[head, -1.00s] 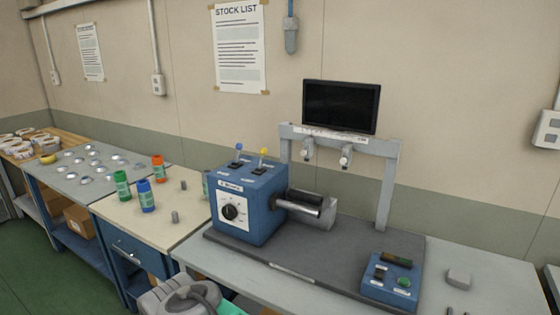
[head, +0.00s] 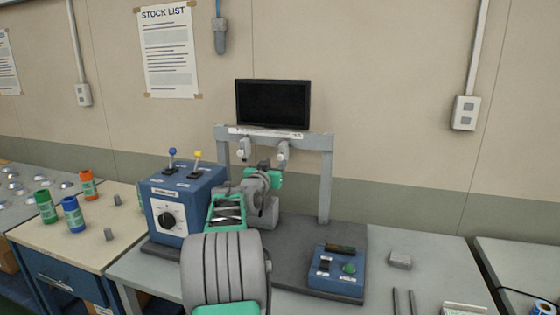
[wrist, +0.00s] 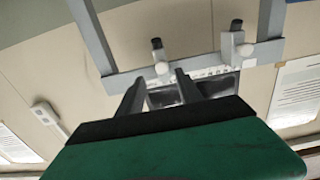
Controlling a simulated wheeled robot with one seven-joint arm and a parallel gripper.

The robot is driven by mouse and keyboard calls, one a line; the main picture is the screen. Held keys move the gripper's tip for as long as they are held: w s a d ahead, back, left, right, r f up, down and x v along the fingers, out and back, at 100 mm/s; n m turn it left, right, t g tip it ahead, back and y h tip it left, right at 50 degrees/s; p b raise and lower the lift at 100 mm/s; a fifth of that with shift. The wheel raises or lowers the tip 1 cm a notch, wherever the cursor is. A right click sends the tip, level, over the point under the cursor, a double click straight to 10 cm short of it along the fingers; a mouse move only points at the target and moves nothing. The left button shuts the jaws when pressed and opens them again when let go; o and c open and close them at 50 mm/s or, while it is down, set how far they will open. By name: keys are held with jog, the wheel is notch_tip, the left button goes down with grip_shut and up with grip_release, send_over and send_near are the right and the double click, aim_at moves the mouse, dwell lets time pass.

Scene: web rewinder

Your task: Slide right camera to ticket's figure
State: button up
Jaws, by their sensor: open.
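The right camera (head: 282,150) is a small grey block with a pale round knob, hanging from the crossbar of a grey gantry (head: 326,185). In the wrist view, which appears upside down, the right camera (wrist: 158,55) is the left one of the pair, just beyond the fingertips. The left camera (head: 243,149) also shows in the wrist view (wrist: 237,40). My gripper (head: 264,167) is open, below and slightly left of the right camera; its two fingers also show in the wrist view (wrist: 160,85). A printed white scale strip (head: 266,132) runs along the crossbar. No readable ticket figure shows.
A dark monitor (head: 272,103) stands above the crossbar. A blue box with a dial and levers (head: 165,215) is left of my arm. A blue button box (head: 337,270) sits front right. My arm hides the roller area. The right worktop holds a grey block (head: 400,259).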

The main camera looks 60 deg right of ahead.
aim_at(279, 158)
jog(key=d, duration=0.2)
jog(key=w+d+p, duration=0.1)
jog(key=d, duration=0.4)
jog(key=shift+w+p, duration=0.15)
jog(key=shift+p, duration=0.25)
jog(key=shift+c, duration=0.2)
grip_shut()
jog(key=shift+w, duration=0.1)
dwell(0.6)
